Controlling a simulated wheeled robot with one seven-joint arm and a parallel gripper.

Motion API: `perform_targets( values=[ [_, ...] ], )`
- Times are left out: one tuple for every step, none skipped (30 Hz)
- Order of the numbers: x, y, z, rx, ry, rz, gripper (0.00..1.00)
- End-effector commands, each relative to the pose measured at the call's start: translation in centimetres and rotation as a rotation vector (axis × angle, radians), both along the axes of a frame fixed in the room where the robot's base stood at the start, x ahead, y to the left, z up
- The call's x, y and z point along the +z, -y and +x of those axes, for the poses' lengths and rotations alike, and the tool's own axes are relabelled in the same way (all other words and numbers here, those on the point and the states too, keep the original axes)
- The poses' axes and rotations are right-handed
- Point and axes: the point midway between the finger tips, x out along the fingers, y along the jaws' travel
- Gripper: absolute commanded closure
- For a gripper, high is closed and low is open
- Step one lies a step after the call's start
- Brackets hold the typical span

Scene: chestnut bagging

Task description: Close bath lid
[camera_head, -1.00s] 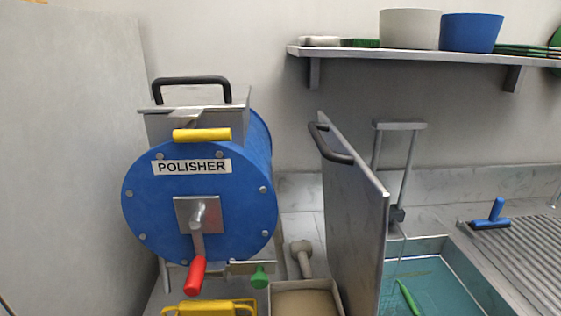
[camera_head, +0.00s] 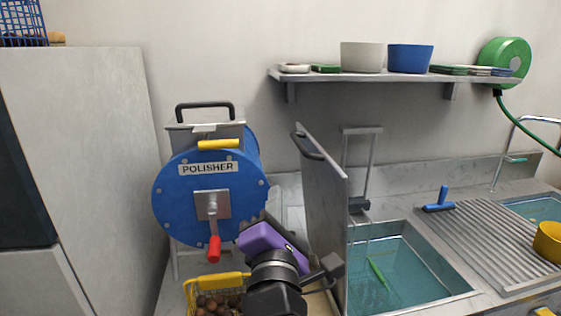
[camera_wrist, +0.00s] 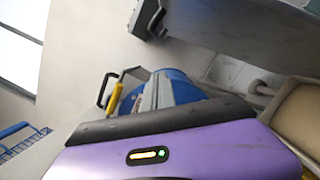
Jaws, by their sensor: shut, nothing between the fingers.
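The bath lid (camera_head: 326,190) is a grey metal panel standing upright on the left edge of the bath, with a black handle (camera_head: 308,145) on its far-left face. The bath (camera_head: 450,294) is open, and blue-green water shows in it. My gripper (camera_head: 268,235) has a purple body and is left of the lid, in front of the polisher. It is shut and empty; its fingertips are hard to make out. The purple body (camera_wrist: 190,152) fills the lower part of the wrist view. Whether the gripper touches the lid cannot be told.
The blue polisher (camera_head: 175,205) stands left, with a yellow basket (camera_head: 222,280) of chestnuts below it. A wire basket with a grey frame (camera_head: 361,170) hangs in the bath, with a green item inside. A wall shelf (camera_head: 365,77) holds bowls above. A ribbed drainboard (camera_head: 480,240) lies right.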

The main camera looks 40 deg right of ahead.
Motion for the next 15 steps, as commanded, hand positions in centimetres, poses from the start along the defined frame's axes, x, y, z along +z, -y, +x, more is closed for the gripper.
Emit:
perform_targets(
  values=[
    [-0.2,0.2,-0.1,-0.014,-0.028,-0.015,1.00],
    [-0.3,0.2,-0.1,-0.018,-0.041,-0.022,1.00],
    [-0.3,0.3,-0.1,-0.020,-0.051,-0.030,1.00],
    [-0.3,0.4,0.0,-0.022,-0.056,-0.035,1.00],
    [-0.3,0.5,0.1,-0.022,-0.058,-0.039,1.00],
    [-0.2,0.7,0.3,-0.023,-0.059,-0.040,1.00],
    [-0.1,0.9,0.5,-0.022,-0.058,-0.040,1.00],
    [0.0,1.2,0.8,-0.023,-0.059,-0.040,1.00],
    [0.1,1.6,1.2,-0.023,-0.058,-0.039,1.00],
    [0.2,1.9,1.5,-0.024,-0.058,-0.039,1.00],
    [0.3,2.3,1.8,-0.023,-0.057,-0.038,1.00],
    [0.5,2.8,2.4,-0.023,-0.057,-0.038,1.00],
    [0.6,3.2,2.8,-0.024,-0.058,-0.039,1.00],
    [0.7,3.6,3.2,-0.023,-0.056,-0.038,1.00],
    [0.8,4.2,3.8,-0.022,-0.056,-0.038,1.00]
  ],
)
